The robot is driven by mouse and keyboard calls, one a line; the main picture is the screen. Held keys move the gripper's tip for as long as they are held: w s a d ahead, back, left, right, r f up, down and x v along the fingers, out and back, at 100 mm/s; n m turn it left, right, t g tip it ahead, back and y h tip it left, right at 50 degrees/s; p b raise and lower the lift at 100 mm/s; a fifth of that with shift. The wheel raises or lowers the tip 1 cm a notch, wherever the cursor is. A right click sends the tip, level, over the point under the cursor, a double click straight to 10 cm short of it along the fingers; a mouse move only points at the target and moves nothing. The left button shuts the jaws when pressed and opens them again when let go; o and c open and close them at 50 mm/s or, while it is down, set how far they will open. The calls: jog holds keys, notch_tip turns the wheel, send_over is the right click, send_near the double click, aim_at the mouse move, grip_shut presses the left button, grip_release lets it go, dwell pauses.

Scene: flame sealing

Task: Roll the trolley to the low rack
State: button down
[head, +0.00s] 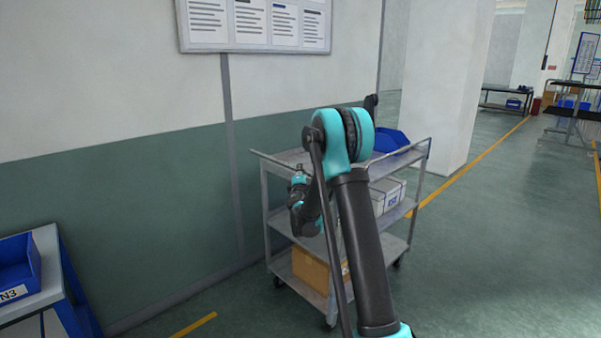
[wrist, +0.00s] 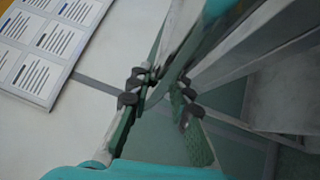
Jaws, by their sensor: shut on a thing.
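The grey metal trolley (head: 290,158) has three shelves and stands upright on casters near the wall in the head view. My arm crosses in front of it and hides its middle. My gripper (wrist: 160,102) is shut on the trolley in the wrist view, with a grey bar of its frame (wrist: 182,52) running between the dark fingers. The exact contact is hard to see. In the head view the fingertips are hidden. A low blue and grey rack (head: 48,270) stands at the lower left; I cannot tell whether it is the task's low rack.
The trolley carries a blue bin (head: 388,141), a white box (head: 386,194) and a cardboard box (head: 311,270). A wall board (head: 254,24) hangs behind. A white pillar (head: 440,90) stands beyond. Open floor (head: 490,240) lies to the right.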

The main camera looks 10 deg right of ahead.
jog(key=s+a, duration=1.4)
jog(key=a, duration=0.6)
jog(key=s+a, duration=1.5)
jog(key=a, duration=0.5)
jog(key=s+a, duration=1.5)
jog(key=a, duration=0.6)
jog(key=shift+s, duration=0.1)
jog(key=c, duration=1.4)
grip_release()
jog(key=shift+o, duration=0.2)
jog(key=s+a+f, duration=0.1)
jog(key=s, duration=1)
jog(key=shift+s+a+f, duration=0.35)
jog(key=shift+s, duration=0.05)
